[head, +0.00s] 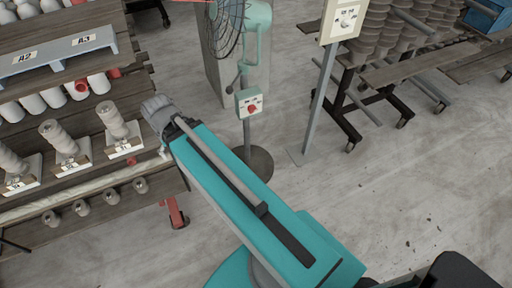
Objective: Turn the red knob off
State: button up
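The red knob (252,109) is on the front of a small pale control box (246,99) with a teal edge. The box sits on a thin post that rises from a dark round base, below a teal pedestal fan. Its marks are too small to read, so I cannot tell the knob's setting. My teal arm reaches from the bottom right up to the left and ends in a grey joint, left of the control box and apart from it. My gripper's fingers do not show.
A second control panel (343,20) with a pale dial stands on a grey post to the right. Shelves of clay pieces (60,137) fill the left. A wheeled rack (385,75) stands at upper right.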

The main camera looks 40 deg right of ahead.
aim_at(251, 108)
jog(key=z, duration=1.1)
